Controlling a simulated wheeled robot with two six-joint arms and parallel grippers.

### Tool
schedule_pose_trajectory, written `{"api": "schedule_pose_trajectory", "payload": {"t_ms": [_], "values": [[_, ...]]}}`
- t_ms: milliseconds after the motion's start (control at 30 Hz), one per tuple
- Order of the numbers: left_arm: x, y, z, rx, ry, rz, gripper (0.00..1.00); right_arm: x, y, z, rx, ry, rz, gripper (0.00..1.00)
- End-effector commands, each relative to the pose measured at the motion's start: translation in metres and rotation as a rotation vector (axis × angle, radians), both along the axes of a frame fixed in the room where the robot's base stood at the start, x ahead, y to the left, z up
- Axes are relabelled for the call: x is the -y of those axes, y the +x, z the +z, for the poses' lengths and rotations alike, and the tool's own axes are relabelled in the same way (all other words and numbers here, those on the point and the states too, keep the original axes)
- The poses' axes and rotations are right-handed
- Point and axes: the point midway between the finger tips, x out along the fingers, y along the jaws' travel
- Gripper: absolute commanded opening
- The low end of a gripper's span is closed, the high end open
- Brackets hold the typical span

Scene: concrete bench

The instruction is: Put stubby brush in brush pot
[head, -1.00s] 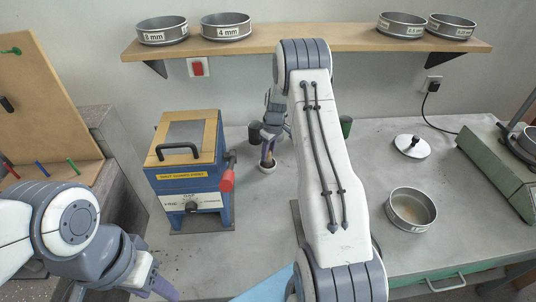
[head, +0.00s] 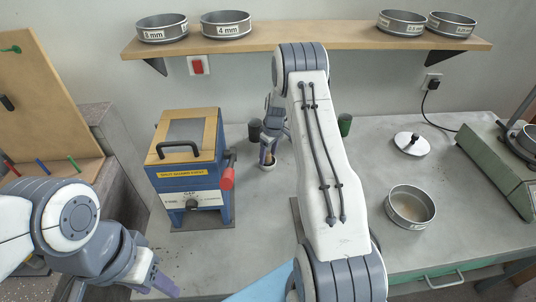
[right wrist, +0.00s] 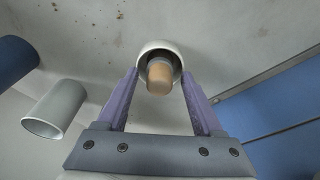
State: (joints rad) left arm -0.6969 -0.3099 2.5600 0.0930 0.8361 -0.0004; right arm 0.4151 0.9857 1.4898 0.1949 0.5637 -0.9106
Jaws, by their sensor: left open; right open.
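A small white round pot (right wrist: 151,47) stands on the bench and shows mouth-on in the right wrist view. It is partly hidden by my gripper in the head view (head: 269,167). A stubby brush (right wrist: 160,77) stands in it, with its tan end toward the camera and a grey part deeper inside. My right gripper (right wrist: 160,74) is open, with its purple fingers on either side of the brush and a gap to each. It also shows in the head view (head: 268,153), above the pot. My left gripper (head: 122,288) is open and empty at the lower left, away from the pot.
A blue box-shaped machine (head: 190,170) with a red handle stands left of the pot. A dark cylinder (head: 255,130) and a green one (head: 345,124) stand nearby. A sieve pan (head: 410,207) and a white lid (head: 412,145) lie on the right. A shelf (head: 310,38) runs above.

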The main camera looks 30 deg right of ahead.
Motion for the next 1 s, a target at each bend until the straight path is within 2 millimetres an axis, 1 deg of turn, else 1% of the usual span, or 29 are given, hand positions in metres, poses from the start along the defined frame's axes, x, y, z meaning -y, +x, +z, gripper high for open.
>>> {"api": "schedule_pose_trajectory", "payload": {"t_ms": [33, 67, 167, 400, 500, 600, 700, 800, 1000], "values": [[0.000, 0.000, 0.002, 0.000, 0.000, 0.000, 0.50, 0.000, 0.000, 0.005, 0.001, -0.001, 0.000, 0.68], [0.000, 0.000, 0.000, 0.000, 0.000, 0.000, 0.50, 0.001, 0.000, 0.007, 0.001, -0.001, 0.000, 0.68], [0.000, 0.000, -0.006, 0.000, 0.000, 0.000, 0.50, 0.002, -0.002, 0.022, 0.005, -0.002, -0.001, 0.68], [0.000, 0.000, -0.018, 0.000, 0.000, 0.000, 0.50, 0.004, -0.010, 0.074, 0.005, -0.003, 0.000, 0.68], [0.000, 0.000, -0.021, 0.000, 0.000, 0.000, 0.50, 0.005, -0.012, 0.093, 0.005, -0.002, -0.001, 0.68], [0.000, 0.000, -0.023, 0.000, 0.000, 0.000, 0.50, 0.006, -0.015, 0.107, 0.004, -0.002, -0.001, 0.68], [0.000, 0.000, -0.024, 0.000, 0.000, 0.000, 0.50, 0.006, -0.016, 0.116, 0.001, 0.000, -0.001, 0.68], [0.000, 0.000, -0.024, 0.000, 0.000, 0.000, 0.50, 0.006, -0.017, 0.120, 0.000, 0.000, -0.001, 0.68], [0.000, 0.000, -0.024, 0.000, 0.000, 0.000, 0.50, 0.006, -0.017, 0.121, 0.000, 0.000, -0.001, 0.68]]}}
